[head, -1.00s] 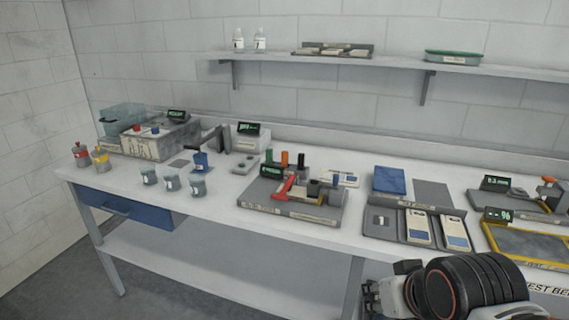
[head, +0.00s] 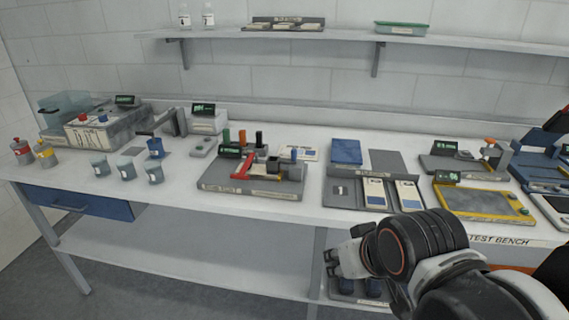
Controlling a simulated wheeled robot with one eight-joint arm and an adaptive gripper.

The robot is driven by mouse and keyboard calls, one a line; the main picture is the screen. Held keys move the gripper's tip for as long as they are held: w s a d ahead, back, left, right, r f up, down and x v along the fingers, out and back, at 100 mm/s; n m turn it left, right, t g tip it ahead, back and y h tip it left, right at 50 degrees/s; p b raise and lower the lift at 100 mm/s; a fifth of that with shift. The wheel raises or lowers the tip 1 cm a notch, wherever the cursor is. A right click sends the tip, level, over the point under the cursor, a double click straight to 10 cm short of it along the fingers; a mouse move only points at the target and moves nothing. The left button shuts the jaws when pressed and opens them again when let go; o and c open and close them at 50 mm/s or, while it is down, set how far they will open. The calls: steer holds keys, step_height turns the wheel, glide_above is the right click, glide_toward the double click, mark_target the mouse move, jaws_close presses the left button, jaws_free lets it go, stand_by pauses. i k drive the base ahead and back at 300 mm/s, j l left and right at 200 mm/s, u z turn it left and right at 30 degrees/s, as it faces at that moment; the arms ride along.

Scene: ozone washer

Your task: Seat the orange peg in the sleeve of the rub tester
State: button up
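The orange peg (head: 242,137) stands upright at the back of the rub tester (head: 222,183), between a green peg (head: 226,136) and a black peg (head: 259,139). The rub tester is a grey base with a red arm (head: 246,166) and small grey and dark blocks beside it. I cannot tell for certain which block is the sleeve. A blue peg (head: 293,155) stands at its right side. My gripper (head: 332,264) is in front of the bench, low and right of the tester, well apart from the peg. Its fingers are too small to tell whether it is open.
Several cups (head: 126,169) and a washer unit (head: 105,130) are on the left of the bench. A tray with cards (head: 350,201) and a yellow-framed device (head: 480,202) are to the right. A shelf (head: 340,37) runs above. A strip of bench front is clear.

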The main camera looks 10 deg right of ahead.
mark_target(273, 162)
steer(key=i+j+z, duration=0.3)
steer(key=i+j, duration=0.5)
